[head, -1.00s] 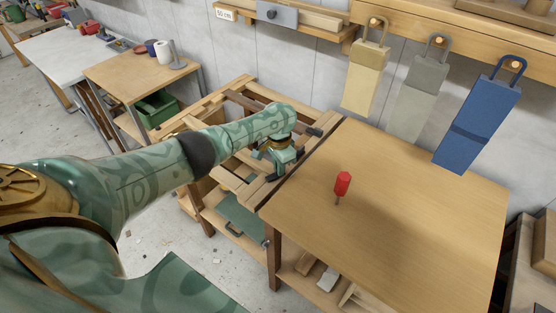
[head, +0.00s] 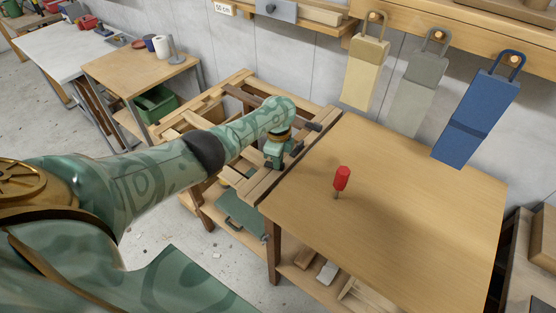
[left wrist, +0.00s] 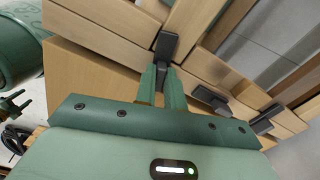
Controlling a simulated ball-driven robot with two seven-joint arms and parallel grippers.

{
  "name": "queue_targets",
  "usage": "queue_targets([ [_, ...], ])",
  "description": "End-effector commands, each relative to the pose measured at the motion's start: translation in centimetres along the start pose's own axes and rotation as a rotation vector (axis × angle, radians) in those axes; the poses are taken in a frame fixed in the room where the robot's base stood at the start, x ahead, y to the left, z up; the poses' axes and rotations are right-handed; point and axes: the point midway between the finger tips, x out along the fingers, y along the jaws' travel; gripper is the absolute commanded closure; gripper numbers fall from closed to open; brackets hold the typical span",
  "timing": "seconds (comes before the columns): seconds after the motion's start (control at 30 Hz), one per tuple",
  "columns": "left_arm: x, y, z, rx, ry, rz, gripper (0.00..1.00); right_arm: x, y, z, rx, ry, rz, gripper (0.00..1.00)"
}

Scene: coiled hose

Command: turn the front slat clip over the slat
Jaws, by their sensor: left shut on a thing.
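In the left wrist view, my left gripper (left wrist: 162,80) is shut on a small dark clip (left wrist: 166,45) at a wooden slat (left wrist: 110,15). The clip's top shows past the fingertips; its lower part is hidden between the fingers. In the head view, my left gripper (head: 272,164) is low at the left edge of the bench, over the slatted frame (head: 250,187). The clip it holds is hard to make out there. Two more dark clips sit further along the slats, a middle one (left wrist: 210,97) and a far one (left wrist: 266,119). My right gripper is not in view.
Yellow (head: 364,75), grey (head: 420,95) and blue (head: 478,110) pieces hang from pegs on the wall. A green crate (head: 155,105) stands under the side table.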

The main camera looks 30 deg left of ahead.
Motion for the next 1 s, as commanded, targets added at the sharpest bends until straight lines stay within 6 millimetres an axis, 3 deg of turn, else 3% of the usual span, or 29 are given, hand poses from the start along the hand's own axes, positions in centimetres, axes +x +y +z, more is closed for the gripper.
queue_targets([
  [0.43, -0.01, -0.17, -0.21, 0.256, 0.003, -0.001, 1.0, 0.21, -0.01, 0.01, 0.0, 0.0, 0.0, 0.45],
  [1.0, -0.06, -0.21, -0.23, 0.304, 0.004, -0.002, 1.0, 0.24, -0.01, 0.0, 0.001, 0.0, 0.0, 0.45],
])
